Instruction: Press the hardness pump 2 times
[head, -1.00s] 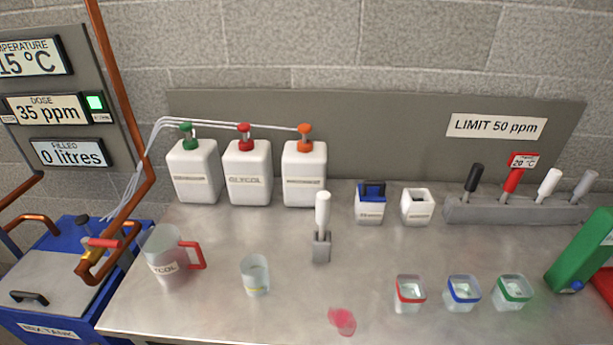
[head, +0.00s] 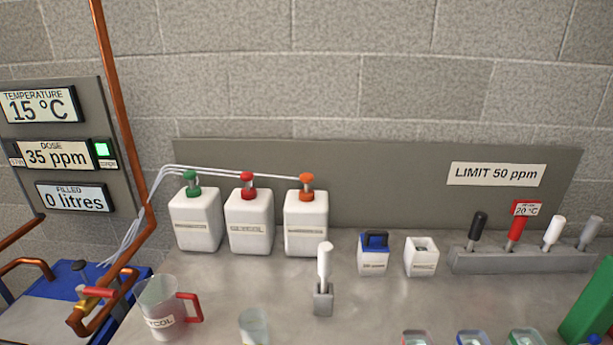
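Three white pump containers stand at the back of the bench in the head view. The left container has a green pump top (head: 190,177), the middle one a red pump top (head: 247,179), and the right one an orange pump top (head: 307,181). The middle label reads GLYCOL in the earlier frame. The left and right labels are too small to read, so I cannot tell which is the hardness pump. Thin white tubes run left from the tops. The dose display (head: 53,154) reads 35 ppm with a green light beside it. My gripper is not in view.
A LIMIT 50 ppm sign (head: 496,174) is on the grey backboard. A white-handled tool in a grey holder (head: 323,303) stands before the pumps. A red-handled jug (head: 160,308) and copper pipe (head: 115,100) are at left. Several handles stand in a grey block (head: 520,262) at right.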

